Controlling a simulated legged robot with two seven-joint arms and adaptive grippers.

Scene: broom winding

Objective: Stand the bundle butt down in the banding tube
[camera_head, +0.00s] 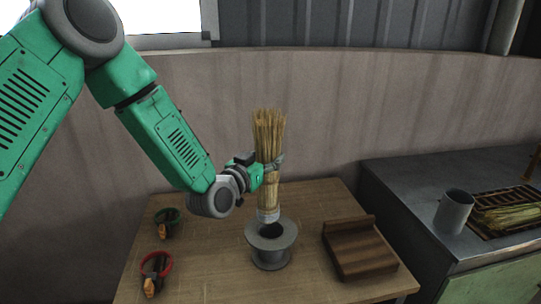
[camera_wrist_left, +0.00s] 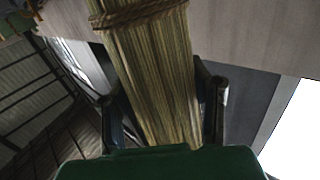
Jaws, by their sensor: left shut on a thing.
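The straw bundle (camera_head: 268,132) stands upright with its loose bristle tips up and a pale grey butt end down. My left gripper (camera_head: 271,168) is shut around its middle. In the left wrist view the bundle (camera_wrist_left: 150,70) runs between both fingers, with a twine binding across it. The grey flanged tube (camera_head: 287,238) stands on the wooden table, its round dark opening facing up. The butt is at the far side of this opening, close to the rim; whether it touches the rim I cannot tell. My right gripper is out of view.
A stepped brown wooden block (camera_head: 360,252) lies right of the tube. Red-handled snips (camera_head: 153,275) and a green-rimmed item (camera_head: 167,222) lie on the left. A grey cup (camera_head: 454,213) and a rack with straw (camera_head: 507,215) are on the right-hand dark bench.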

